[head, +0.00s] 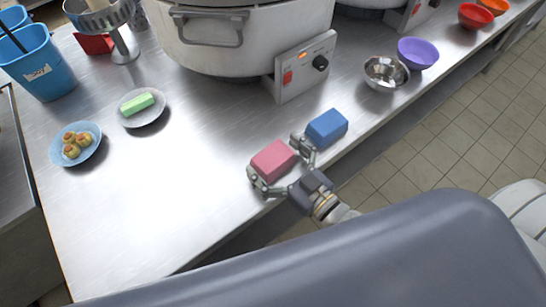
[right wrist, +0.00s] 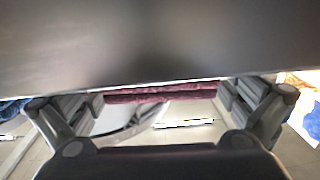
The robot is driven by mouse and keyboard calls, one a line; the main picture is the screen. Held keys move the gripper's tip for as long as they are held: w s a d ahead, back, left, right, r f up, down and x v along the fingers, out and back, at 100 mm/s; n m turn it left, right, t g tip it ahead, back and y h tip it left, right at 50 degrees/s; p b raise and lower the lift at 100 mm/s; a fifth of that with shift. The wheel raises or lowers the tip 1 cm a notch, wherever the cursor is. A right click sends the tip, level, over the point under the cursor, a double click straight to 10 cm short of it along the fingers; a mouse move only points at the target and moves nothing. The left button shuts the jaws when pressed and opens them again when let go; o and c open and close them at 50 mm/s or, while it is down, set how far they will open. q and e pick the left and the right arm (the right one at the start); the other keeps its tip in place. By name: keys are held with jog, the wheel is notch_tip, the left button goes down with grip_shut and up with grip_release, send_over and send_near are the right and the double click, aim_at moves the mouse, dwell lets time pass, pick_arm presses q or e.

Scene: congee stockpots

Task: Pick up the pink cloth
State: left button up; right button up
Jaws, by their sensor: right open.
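The pink cloth (head: 273,160), a folded block, lies on the steel counter near its front edge. My right gripper (head: 277,163) is open, with one finger at the cloth's left side and the other at its right, near the blue cloth. In the right wrist view the pink cloth (right wrist: 160,94) shows as a dark pink strip between the two open fingers (right wrist: 161,100). I cannot tell whether the fingers touch it. My left gripper is not in view.
The blue cloth (head: 327,127) lies just right of the right finger. A large cooker (head: 240,45) with a control box (head: 304,67) stands behind. A metal bowl (head: 386,73) and purple bowl (head: 418,53) stand right. Plates with green food (head: 137,104) and buns (head: 76,144) stand left.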

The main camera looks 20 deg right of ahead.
aim_at(273, 156)
jog(key=c, duration=1)
jog(key=shift+r, duration=0.15)
jog(key=shift+r, duration=0.55)
notch_tip(273, 156, up, 2)
jog(key=shift+r, duration=0.25)
jog(key=shift+s+a+r+b, duration=0.2)
jog(key=shift+s+a, duration=1.2)
jog(key=shift+s, duration=0.9)
jog(key=shift+s+a+r+b, duration=0.15)
jog(key=shift+s+a, duration=1.25)
jog(key=shift+s, duration=0.85)
jog(key=shift+s+a+r+b, duration=0.2)
jog(key=shift+s+a, duration=1.2)
jog(key=shift+s, duration=0.9)
